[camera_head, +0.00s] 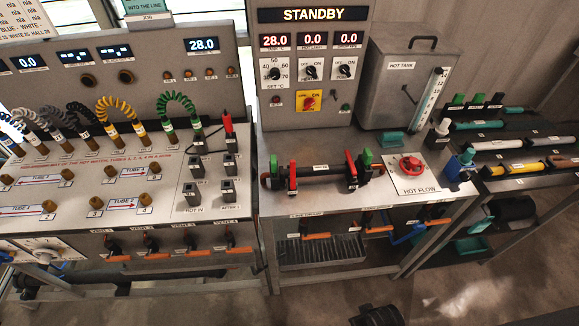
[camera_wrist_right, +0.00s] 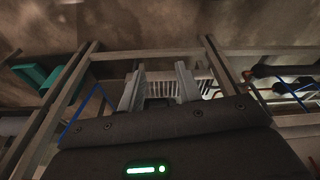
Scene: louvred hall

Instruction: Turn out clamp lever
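A dark pipe piece (camera_head: 322,170) lies across the middle bench, held between dark clamp fittings. A red lever (camera_head: 292,178) stands upright at its left end. Another red lever (camera_head: 351,169) and a green lever (camera_head: 367,158) stand at its right end. Which of these is the clamp lever, I cannot tell. My right gripper (camera_wrist_right: 160,86) shows in the right wrist view with its two grey fingers apart and nothing between them. It faces the bench's underframe, well below the levers. A dark part of mine shows at the bottom of the head view. My left gripper is not in view.
A red knob on a white HOT FLOW plate (camera_head: 410,185) sits right of the pipe. The hot tank (camera_head: 400,85) and STANDBY panel (camera_head: 312,55) stand behind. Orange-handled valves (camera_head: 316,236) hang under the bench's front edge. Clear floor (camera_head: 480,285) lies at lower right.

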